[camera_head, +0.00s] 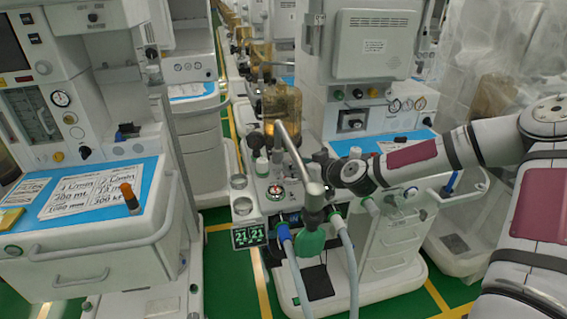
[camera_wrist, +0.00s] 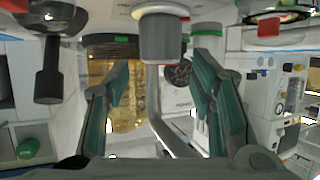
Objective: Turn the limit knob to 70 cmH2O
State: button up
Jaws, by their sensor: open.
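In the wrist view, a grey cylindrical knob (camera_wrist: 160,38) hangs below a pale round collar at top centre; I take it to be the limit knob. A small red mark shows at its right edge, and no pressure scale is readable. My gripper (camera_wrist: 160,82) has its two green-padded fingers spread wide, with nothing held between them. The knob appears between and above the fingertips, apart from both. In the head view my gripper (camera_head: 326,165) is beside the curved metal pipe of the middle cart; its fingers are partly hidden, and I cannot make out the knob clearly.
The metal pipe (camera_head: 287,145) crosses close to my gripper, with a green bag (camera_head: 310,243) and hoses below. An amber canister (camera_head: 283,103) stands behind. A round gauge (camera_head: 275,192) and a small display (camera_head: 249,236) are at left. Another cart (camera_head: 95,255) stands far left.

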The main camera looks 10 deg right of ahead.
jog(key=x, duration=0.8)
jog(key=shift+a+b, duration=0.1)
jog(key=shift+b, duration=0.25)
jog(key=shift+w, duration=0.1)
jog(key=c, duration=1.1)
